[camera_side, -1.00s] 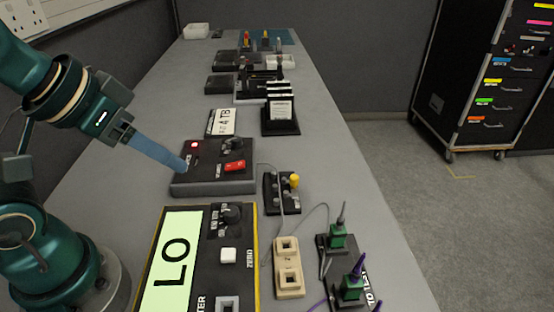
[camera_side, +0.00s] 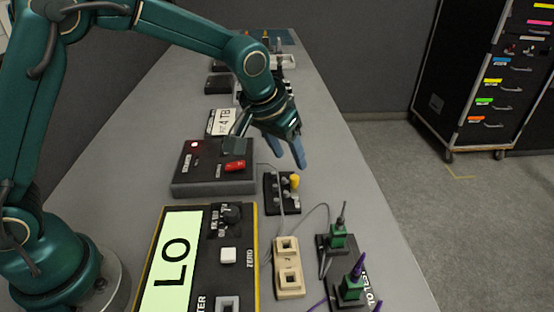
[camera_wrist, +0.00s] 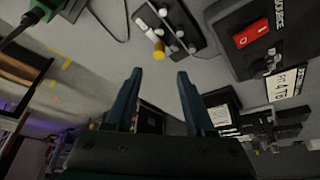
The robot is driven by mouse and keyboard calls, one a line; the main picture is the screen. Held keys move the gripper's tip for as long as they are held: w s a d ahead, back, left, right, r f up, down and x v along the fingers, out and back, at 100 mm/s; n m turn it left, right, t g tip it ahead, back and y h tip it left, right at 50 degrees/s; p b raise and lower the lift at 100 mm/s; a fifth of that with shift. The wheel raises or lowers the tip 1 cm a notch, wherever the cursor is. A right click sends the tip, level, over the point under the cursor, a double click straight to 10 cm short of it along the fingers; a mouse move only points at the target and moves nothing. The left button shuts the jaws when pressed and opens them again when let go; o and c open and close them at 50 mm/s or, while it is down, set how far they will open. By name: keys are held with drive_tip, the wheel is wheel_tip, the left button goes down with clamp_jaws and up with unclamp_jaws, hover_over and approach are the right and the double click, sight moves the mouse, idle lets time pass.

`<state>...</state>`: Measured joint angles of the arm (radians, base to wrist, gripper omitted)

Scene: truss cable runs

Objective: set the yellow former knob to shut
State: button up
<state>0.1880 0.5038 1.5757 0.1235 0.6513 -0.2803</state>
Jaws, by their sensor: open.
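The yellow former knob (camera_side: 294,181) sits at the right edge of a small black block (camera_side: 270,204) with several grey knobs. In the wrist view the yellow knob (camera_wrist: 158,50) shows beyond my fingertips, with pale knobs beside it on the black block (camera_wrist: 192,14). My gripper (camera_side: 290,163) is open and empty above the table, just behind the block and apart from the knob. Its two blue fingers (camera_wrist: 159,75) point downward in the side view. I cannot tell the knob's present setting.
A dark box with a red rocker switch (camera_side: 235,166) stands left of the block. A meter reading LO (camera_side: 176,262), a cream socket piece (camera_side: 289,268) and green plugs (camera_side: 338,236) are in front. Thin cables (camera_side: 303,223) cross nearby. The table's right edge is close.

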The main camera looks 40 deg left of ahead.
sight(294, 177)
drive_tip(key=shift+d+f, duration=0.15)
drive_tip(key=shift+f, duration=0.8)
drive_tip(key=shift+x, duration=2.1)
clamp_jaws()
drive_tip(key=shift+s, duration=0.1)
